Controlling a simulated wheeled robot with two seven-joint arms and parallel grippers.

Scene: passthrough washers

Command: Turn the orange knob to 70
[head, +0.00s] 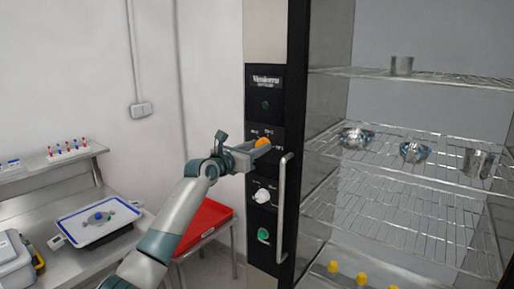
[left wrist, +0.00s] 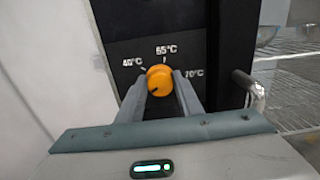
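The orange knob (head: 263,142) is on the black control panel of the steel cabinet. My right gripper is out of view.
A vertical door handle (head: 281,205) stands just right of the knob. Below are a white knob (head: 262,196) and a green button (head: 263,235). Wire shelves (head: 415,180) with metal bowls are at right. A red tray (head: 205,220) and a side table lie at left.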

